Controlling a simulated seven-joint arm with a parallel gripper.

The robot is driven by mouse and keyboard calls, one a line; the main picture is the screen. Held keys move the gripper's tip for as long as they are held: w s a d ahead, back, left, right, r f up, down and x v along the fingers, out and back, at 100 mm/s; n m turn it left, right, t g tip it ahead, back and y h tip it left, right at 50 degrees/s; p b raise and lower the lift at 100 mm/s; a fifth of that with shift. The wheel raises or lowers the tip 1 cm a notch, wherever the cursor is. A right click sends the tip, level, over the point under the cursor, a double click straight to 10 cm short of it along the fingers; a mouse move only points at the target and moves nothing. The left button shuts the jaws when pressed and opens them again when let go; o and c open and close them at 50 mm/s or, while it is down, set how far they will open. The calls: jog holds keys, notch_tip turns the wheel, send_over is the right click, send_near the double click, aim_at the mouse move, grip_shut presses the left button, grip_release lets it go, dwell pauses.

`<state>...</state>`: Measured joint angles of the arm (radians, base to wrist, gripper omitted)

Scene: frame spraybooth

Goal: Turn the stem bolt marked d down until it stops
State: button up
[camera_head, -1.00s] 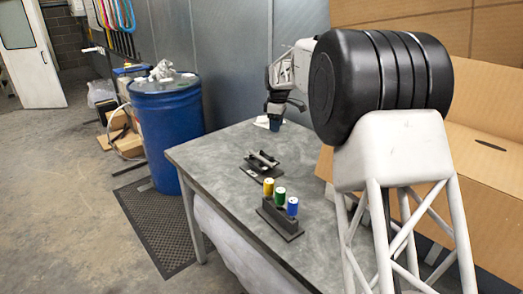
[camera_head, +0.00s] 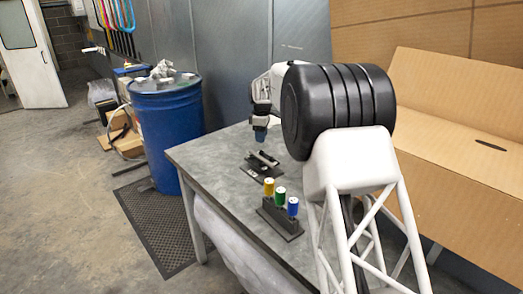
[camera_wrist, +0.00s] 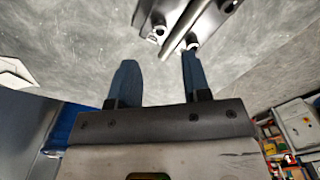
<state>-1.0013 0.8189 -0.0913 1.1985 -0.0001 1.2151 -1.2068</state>
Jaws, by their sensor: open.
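My gripper (camera_head: 260,133) is above the table, just behind a dark fixture with a pale bar (camera_head: 262,159). In the wrist view my gripper (camera_wrist: 158,72) has its two blue fingers apart, with nothing between them. There the dark fixture (camera_wrist: 205,22) lies beyond the fingertips at the top, partly cut off, showing a bar and round metal ends. Nearer the front, a black block (camera_head: 279,219) holds a yellow-capped piece (camera_head: 268,187), a green-capped piece (camera_head: 280,194) and a blue-capped piece (camera_head: 292,206), all upright. I cannot read a letter d on anything.
The grey table (camera_head: 205,160) is mostly clear around both fixtures. A blue drum (camera_head: 168,130) stands beside its left end. A large open cardboard box (camera_head: 450,130) is at the right. A white item (camera_wrist: 15,72) shows at the left edge of the wrist view.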

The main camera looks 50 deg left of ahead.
aim_at(262, 154)
jog(key=shift+f, duration=3.45)
grip_shut()
